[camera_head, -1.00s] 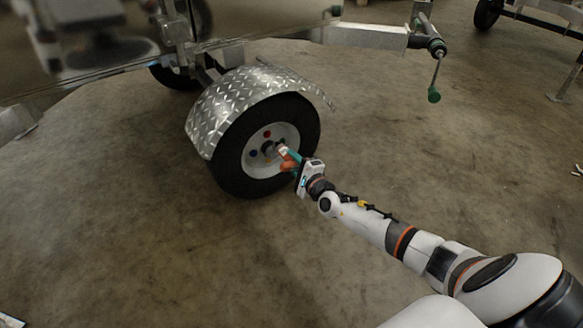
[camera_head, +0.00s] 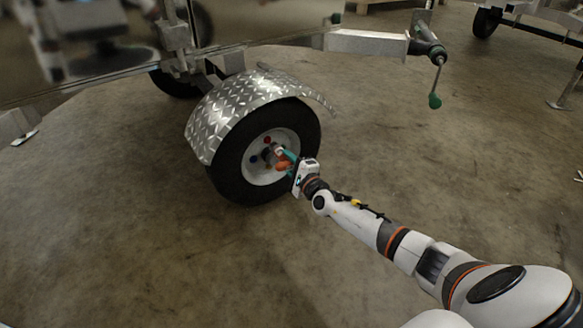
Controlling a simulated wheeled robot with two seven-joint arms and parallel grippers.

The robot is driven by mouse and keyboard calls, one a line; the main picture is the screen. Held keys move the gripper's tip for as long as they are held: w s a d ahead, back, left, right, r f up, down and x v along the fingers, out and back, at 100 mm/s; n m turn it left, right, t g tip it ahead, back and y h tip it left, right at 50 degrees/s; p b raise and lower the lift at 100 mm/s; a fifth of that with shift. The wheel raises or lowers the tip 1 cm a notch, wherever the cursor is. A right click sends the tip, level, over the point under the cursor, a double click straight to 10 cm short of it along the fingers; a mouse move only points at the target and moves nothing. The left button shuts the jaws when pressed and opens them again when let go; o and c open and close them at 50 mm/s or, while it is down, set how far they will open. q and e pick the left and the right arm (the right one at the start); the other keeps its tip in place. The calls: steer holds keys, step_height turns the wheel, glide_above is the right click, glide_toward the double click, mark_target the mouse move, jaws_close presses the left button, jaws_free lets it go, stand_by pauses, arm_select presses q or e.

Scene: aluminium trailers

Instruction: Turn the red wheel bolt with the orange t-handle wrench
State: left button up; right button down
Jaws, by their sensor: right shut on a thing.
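The trailer wheel (camera_head: 228,176) has a black tyre and a white rim. The red wheel bolt (camera_head: 267,140) shows at the upper part of the rim, above the hub. My right gripper (camera_head: 287,156) is in front of the rim's right side, shut on the orange t-handle wrench (camera_head: 283,165). Only a small orange part of the wrench shows between the fingers. The wrench's end overlaps the hub area in the picture, below and right of the red bolt. I cannot tell whether it touches anything. My left gripper is not in view.
A blue bolt (camera_head: 253,158) sits left of the hub. A diamond-plate fender (camera_head: 232,102) arches over the tyre. The trailer's drawbar (camera_head: 365,42) and a green-handled crank (camera_head: 436,85) stand at the upper right. The concrete floor around the wheel is clear.

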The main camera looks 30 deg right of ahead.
mark_target(281, 155)
steer(key=shift+w+b, duration=1.15)
steer(key=shift+w, duration=0.7)
steer(key=shift+f+m+b, duration=0.1)
steer(key=shift+m+b, duration=0.4)
steer(key=shift+m, duration=0.6)
steer(key=m+b, duration=0.1)
steer(key=m, duration=0.5)
steer(key=shift+f+b, duration=0.1)
steer(key=shift+b, duration=0.3)
steer(key=m, duration=0.3)
steer(key=shift+a, duration=0.1)
steer(key=m, duration=0.7)
steer(key=shift+r+m, duration=0.25)
steer(key=shift+m, duration=0.05)
steer(key=shift+s+p, duration=0.85)
steer(key=shift+s, duration=2.5)
